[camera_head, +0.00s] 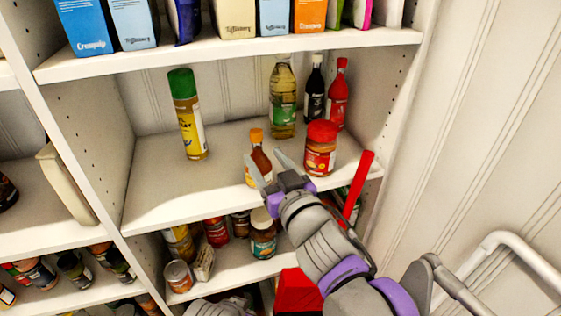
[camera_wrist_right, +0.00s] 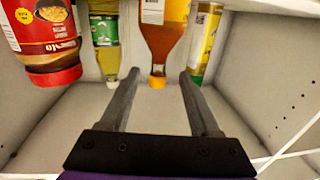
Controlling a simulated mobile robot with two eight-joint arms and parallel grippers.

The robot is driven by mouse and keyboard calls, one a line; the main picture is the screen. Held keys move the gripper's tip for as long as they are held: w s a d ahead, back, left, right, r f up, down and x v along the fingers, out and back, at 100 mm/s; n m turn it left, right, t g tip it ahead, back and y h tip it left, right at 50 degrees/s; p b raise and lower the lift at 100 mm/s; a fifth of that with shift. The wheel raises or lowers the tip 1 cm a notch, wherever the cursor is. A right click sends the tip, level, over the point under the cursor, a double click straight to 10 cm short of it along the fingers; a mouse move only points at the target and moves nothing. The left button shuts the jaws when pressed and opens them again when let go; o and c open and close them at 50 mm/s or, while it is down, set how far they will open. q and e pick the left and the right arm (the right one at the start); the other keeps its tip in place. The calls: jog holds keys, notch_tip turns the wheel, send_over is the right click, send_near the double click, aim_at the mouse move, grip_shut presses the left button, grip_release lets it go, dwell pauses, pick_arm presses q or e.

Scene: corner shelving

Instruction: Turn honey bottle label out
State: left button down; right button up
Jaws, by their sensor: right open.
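The honey bottle (camera_head: 261,156), amber with an orange cap, stands upright near the front of the middle shelf. In the right wrist view, which is upside down, the honey bottle (camera_wrist_right: 165,45) shows a white label patch with a barcode facing that camera. My right gripper (camera_head: 267,163) is open in front of the bottle. In the right wrist view its two fingertips (camera_wrist_right: 160,76) point toward the bottle on either side of its neck and cap. I see no grip on it. The fingers hide part of the bottle in the head view. My left gripper is not in view.
A red-lidded jar (camera_head: 320,150) stands close right of the honey bottle. An oil bottle (camera_head: 283,98), a dark bottle (camera_head: 314,92) and a red bottle (camera_head: 338,96) stand behind. A green-capped can (camera_head: 188,118) stands left. Shelf space between it and the honey is clear. Boxes line the shelf above.

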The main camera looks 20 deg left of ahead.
aim_at(252, 138)
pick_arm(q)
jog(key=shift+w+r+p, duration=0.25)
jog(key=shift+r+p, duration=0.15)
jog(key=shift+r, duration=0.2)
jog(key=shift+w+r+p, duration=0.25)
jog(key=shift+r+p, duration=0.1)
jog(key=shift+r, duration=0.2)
pick_arm(e)
jog(key=x, duration=0.9)
jog(key=shift+w+d+f, duration=0.1)
grip_shut()
